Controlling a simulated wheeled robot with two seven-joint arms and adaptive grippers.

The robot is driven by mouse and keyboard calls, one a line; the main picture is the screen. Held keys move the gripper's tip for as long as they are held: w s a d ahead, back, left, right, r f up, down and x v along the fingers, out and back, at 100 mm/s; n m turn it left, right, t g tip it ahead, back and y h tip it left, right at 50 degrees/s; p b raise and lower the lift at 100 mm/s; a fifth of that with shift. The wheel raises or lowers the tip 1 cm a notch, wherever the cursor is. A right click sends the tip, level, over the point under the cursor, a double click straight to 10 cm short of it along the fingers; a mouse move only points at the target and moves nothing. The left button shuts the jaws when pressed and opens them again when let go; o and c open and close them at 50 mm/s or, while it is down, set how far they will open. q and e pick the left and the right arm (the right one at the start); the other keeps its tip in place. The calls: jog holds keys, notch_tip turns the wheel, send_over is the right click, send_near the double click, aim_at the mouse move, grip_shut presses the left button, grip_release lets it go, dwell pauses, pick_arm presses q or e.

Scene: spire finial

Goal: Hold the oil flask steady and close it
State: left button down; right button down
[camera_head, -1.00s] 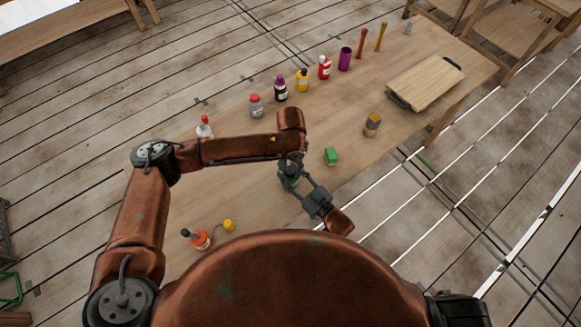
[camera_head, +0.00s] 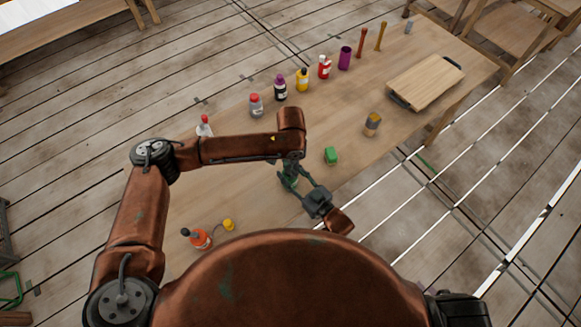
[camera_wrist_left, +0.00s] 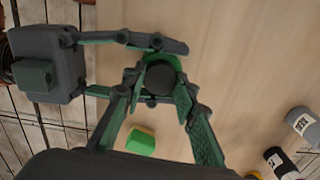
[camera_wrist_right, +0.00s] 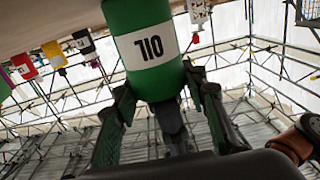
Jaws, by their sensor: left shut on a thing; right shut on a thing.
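The oil flask (camera_wrist_right: 155,50), green with a white band reading OIL, stands on the table; the right wrist view shows it upside down. My right gripper (camera_wrist_right: 163,92) is shut on the flask's upper part, coming from the near right side in the head view (camera_head: 300,186). My left gripper (camera_wrist_left: 158,85) points down from above, shut on the dark round cap (camera_wrist_left: 159,77) at the flask's top. The flask's green body shows just around the cap. In the head view the flask is mostly hidden by the grippers. Whether the cap is fully seated cannot be told.
A green block (camera_head: 331,155) lies close beside the grippers. Several bottles, including a grey one (camera_head: 256,105), line the far edge. A wooden board (camera_head: 425,82) lies at right.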

pick_arm(q)
jog(key=shift+m, duration=0.6)
jog(key=shift+a, duration=0.1)
jog(key=c, duration=1.5)
grip_release()
jog(key=shift+c, duration=0.2)
jog(key=shift+r, duration=0.15)
jog(key=shift+r, duration=2.15)
jog(key=shift+c, duration=0.3)
jog(key=shift+r+n, duration=1.1)
jog(key=shift+r, duration=0.65)
